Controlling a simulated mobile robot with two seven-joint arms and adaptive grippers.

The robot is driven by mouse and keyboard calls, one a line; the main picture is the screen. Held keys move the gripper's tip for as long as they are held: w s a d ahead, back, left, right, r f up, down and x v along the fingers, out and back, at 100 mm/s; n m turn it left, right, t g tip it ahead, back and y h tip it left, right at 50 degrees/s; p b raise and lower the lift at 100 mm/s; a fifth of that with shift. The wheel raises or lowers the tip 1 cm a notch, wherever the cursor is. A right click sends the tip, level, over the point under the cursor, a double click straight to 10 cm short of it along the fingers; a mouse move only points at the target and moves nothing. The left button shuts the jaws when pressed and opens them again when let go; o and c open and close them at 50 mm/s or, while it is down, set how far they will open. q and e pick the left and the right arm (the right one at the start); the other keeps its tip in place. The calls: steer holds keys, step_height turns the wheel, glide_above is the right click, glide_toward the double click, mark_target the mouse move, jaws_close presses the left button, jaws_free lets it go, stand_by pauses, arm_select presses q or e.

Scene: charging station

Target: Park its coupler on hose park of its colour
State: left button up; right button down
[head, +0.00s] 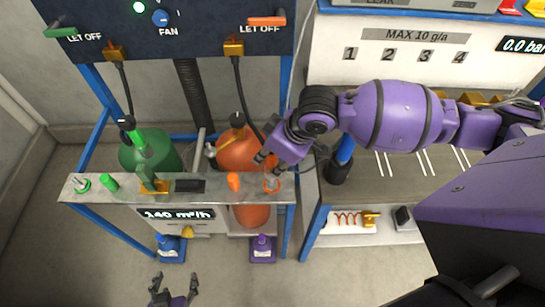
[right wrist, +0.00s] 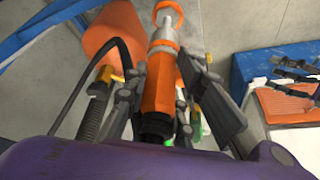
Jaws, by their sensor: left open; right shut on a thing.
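My right gripper (head: 270,162) is shut on the orange coupler (right wrist: 160,85), just behind the metal shelf (head: 208,200). In the right wrist view the fingers of my right gripper (right wrist: 182,105) flank the coupler, with its silver collar beyond them. In the head view the gripper largely hides the coupler. I cannot tell whether the coupler touches either. My left gripper (head: 172,290) is open and empty, low in front of the shelf.
Behind stand a green cylinder (head: 150,158) and an orange cylinder (head: 238,152). A black hose (head: 242,95) hangs from the dark panel (head: 190,40). A bench (head: 400,190) stands at right.

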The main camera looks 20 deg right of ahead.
mark_target(272, 166)
arm_select(q)
steer(key=shift+w+d+r, duration=0.15)
steer(key=shift+w, duration=0.05)
stand_by(0.5)
steer(key=shift+w+r, duration=0.35)
steer(key=shift+r, duration=0.05)
steer(key=shift+s+a+f, duration=0.15)
steer(key=shift+s+a, duration=0.1)
arm_select(e)
steer(key=shift+f, duration=0.1)
arm_select(q)
steer(key=shift+s+d+f, duration=0.2)
steer(key=shift+d+f, duration=0.1)
steer(key=shift+f, duration=0.05)
arm_select(e)
steer(key=shift+f, duration=0.95)
arm_select(q)
steer(key=shift+s+a+f, duration=0.25)
steer(key=shift+s+f, duration=0.15)
arm_select(e)
steer(key=shift+f, duration=0.95)
arm_select(q)
steer(key=shift+s+d+f+b, duration=0.15)
steer(key=shift+d+f+b, duration=0.05)
steer(key=shift+f+b, duration=0.1)
arm_select(e)
steer(key=shift+f, duration=0.6)
